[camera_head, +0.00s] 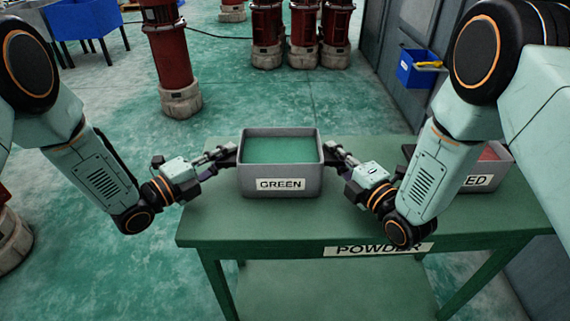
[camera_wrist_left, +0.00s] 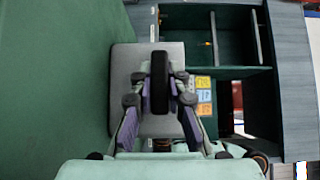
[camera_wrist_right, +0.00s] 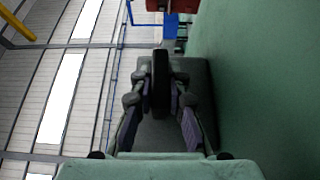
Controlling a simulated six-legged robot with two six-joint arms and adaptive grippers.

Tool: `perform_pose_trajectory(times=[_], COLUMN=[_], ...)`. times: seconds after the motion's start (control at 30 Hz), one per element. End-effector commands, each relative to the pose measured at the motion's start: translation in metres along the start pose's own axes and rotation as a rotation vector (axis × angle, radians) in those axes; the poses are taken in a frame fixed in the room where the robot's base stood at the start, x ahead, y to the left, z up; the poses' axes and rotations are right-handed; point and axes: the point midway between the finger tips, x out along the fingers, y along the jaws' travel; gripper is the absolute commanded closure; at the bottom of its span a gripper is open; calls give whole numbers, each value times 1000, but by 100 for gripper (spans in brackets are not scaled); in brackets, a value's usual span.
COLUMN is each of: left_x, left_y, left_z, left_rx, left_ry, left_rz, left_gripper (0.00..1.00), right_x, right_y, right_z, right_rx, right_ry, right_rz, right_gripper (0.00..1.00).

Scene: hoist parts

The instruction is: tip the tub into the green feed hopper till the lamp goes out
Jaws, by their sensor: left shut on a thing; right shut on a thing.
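The grey tub (camera_head: 311,180) labelled GREEN is upright at the table, filled with green powder (camera_head: 278,150). I cannot tell whether it rests on the table or is just clear of it. My left gripper (camera_head: 226,156) is shut on its left side, and my right gripper (camera_head: 338,156) is shut on its right side. In the left wrist view the fingers (camera_wrist_left: 160,88) close around a black handle on the grey tub wall (camera_wrist_left: 122,75). The right wrist view shows the same for the right fingers (camera_wrist_right: 161,88). I see no green hopper or lamp.
The green table (camera_head: 285,228) carries a POWDER label (camera_head: 378,249). A second tub (camera_head: 497,172) with red contents stands on its right, partly behind my right arm. Red columns (camera_head: 168,50) and blue bins (camera_head: 88,18) stand behind. A grey cabinet wall (camera_head: 385,35) is at the right.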

Motion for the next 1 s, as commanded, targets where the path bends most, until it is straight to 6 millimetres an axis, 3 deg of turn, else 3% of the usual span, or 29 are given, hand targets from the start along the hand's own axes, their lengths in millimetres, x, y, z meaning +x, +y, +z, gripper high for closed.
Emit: perform_pose_trajectory(times=[0.43,1.0], left_x=[0,0], left_y=[0,-23], left_z=[1,2], left_rx=[1,2], left_ry=[-1,-3], left_rz=[-1,-6], left_gripper=[100,100], right_x=[0,1], right_y=[0,23], right_z=[0,1], right_rx=[-1,-1], right_ry=[0,-2], right_rz=[1,8], right_gripper=[100,100])
